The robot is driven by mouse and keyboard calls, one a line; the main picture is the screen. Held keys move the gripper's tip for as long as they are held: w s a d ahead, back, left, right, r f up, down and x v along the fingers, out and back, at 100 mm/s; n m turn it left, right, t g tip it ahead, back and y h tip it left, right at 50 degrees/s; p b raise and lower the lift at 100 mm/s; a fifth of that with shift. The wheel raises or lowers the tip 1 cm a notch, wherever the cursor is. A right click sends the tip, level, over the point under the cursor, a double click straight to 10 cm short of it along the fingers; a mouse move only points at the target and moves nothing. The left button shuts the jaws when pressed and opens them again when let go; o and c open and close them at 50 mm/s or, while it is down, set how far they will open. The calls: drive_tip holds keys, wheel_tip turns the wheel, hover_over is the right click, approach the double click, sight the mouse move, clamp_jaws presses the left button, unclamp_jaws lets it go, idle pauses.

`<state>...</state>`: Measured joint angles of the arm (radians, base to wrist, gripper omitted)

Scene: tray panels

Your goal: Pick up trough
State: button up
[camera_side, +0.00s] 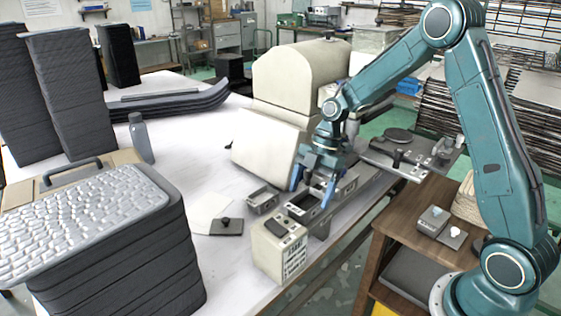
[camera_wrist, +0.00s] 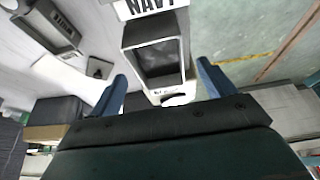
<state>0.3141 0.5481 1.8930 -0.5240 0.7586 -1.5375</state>
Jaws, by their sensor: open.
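My gripper (camera_side: 313,187) is open, with its blue fingers pointing down over the row of small bins by the table's right edge. In the wrist view the gripper (camera_wrist: 161,76) has a finger on each side of a grey open trough (camera_wrist: 160,58) with a dark inside, which lies ahead of the fingertips. Nothing is held. In the side view the trough (camera_side: 304,206) sits just below the fingers. I cannot tell whether the fingers touch it. A second small grey open tray (camera_side: 262,200) sits to its left and also shows in the wrist view (camera_wrist: 45,26).
A cream box with lettering (camera_side: 279,255) stands in front of the trough. A small dark plate with a knob (camera_side: 226,227) lies to the left. A large cream machine (camera_side: 298,75) stands behind. Stacked dark panels (camera_side: 120,255) fill the front left. White table (camera_side: 195,165) is partly clear.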

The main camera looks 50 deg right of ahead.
sight(306, 210)
drive_tip(key=shift+x, duration=1.5)
drive_tip(key=shift+c, duration=0.4)
drive_tip(key=shift+r, duration=0.1)
drive_tip(key=c, duration=1.2)
drive_tip(key=shift+o, duration=0.2)
wheel_tip(306, 210, up, 20)
drive_tip(key=shift+a, duration=0.1)
